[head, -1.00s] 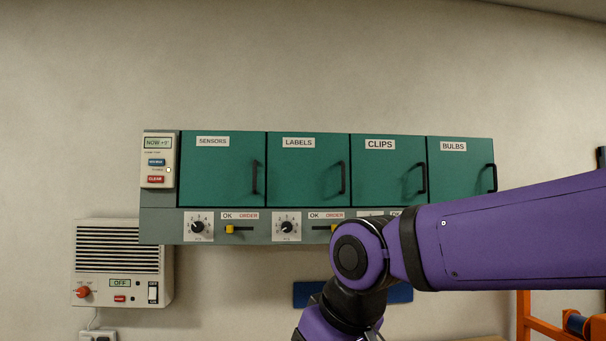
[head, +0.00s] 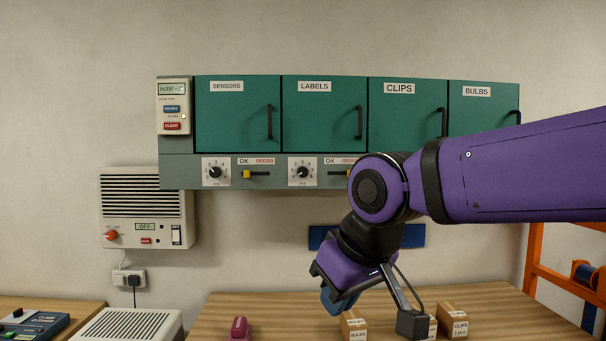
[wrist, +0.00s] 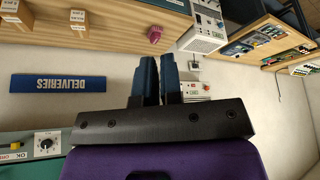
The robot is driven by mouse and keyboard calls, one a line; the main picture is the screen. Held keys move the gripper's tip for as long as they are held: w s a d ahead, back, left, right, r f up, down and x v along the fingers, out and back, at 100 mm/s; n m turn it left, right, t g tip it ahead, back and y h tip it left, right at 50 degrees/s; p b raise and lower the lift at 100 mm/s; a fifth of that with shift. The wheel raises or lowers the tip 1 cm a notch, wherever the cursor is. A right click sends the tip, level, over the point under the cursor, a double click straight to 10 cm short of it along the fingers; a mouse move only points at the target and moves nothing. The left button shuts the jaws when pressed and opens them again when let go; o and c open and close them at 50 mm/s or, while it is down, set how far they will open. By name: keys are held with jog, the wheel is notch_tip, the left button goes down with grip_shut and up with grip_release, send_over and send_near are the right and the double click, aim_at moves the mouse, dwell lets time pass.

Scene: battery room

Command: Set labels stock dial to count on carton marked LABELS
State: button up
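The LABELS cabinet door (head: 322,115) is shut. Below it is a white dial plate with a black knob, the labels stock dial (head: 302,172); its setting is too small to read surely. Small cartons stand on the wooden table: one marked BULBS (head: 356,326), one marked CLIPS (head: 453,322), and one (head: 432,326) partly hidden behind my wrist. I cannot make out a carton marked LABELS. My gripper's two blue fingers (wrist: 160,80) look shut and empty in the wrist view. In the head view they hang above the table, below the cabinet and apart from the dial.
Cabinet doors SENSORS, CLIPS and BULBS are shut; my arm hides dials at the right. A blue DELIVERIES sign (wrist: 58,83) is on the wall. A pink object (head: 239,328) is on the table (head: 280,310). A wall heater (head: 146,205) hangs left, an orange rack (head: 560,275) right.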

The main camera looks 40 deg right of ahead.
jog(key=o, duration=0.4)
jog(key=shift+w+r, duration=0.15)
jog(key=shift+w, duration=0.15)
jog(key=shift+c, duration=0.2)
jog(key=o, duration=0.7)
jog(key=w+r+t, duration=0.1)
jog(key=w, duration=0.2)
jog(key=w+r, duration=0.1)
jog(key=w, duration=0.1)
jog(key=w+d+r+t, duration=0.1)
jog(key=w, duration=0.2)
jog(key=shift+w+r+t+y, duration=0.15)
jog(key=shift+w+t+y, duration=0.15)
jog(key=shift+y, duration=0.1)
jog(key=shift+c, duration=0.2)
jog(key=m+t+h, duration=0.4)
jog(key=t+h, duration=0.3)
jog(key=h, duration=0.4)
send_near(303, 171)
jog(key=x, duration=0.9)
jog(key=shift+w, duration=0.15)
jog(key=c, duration=0.9)
